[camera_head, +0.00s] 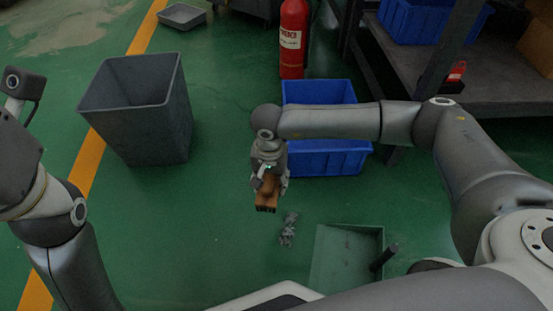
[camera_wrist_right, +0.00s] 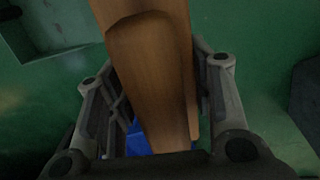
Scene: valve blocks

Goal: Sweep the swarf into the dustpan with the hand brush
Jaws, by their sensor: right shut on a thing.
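The hand brush (camera_head: 267,197) has a brown wooden body and dark bristles at its lower end. My right gripper (camera_head: 269,181) is shut on it and holds it left of the swarf. In the right wrist view, the brush's wooden handle (camera_wrist_right: 152,75) runs between the two fingers (camera_wrist_right: 158,100). The swarf (camera_head: 288,229) is a small grey heap on the green floor, apart from the brush in the picture. The dustpan (camera_head: 333,265) is a green tray right of the swarf, with a dark handle at its right. My left arm shows at the left; its gripper is out of view.
A grey bin (camera_head: 140,112) stands at the left. A blue crate (camera_head: 325,160) is behind my right arm, and a red fire extinguisher (camera_head: 292,40) stands behind it. A grey tray (camera_head: 182,16) lies far back. A shelf (camera_head: 500,82) is at the right.

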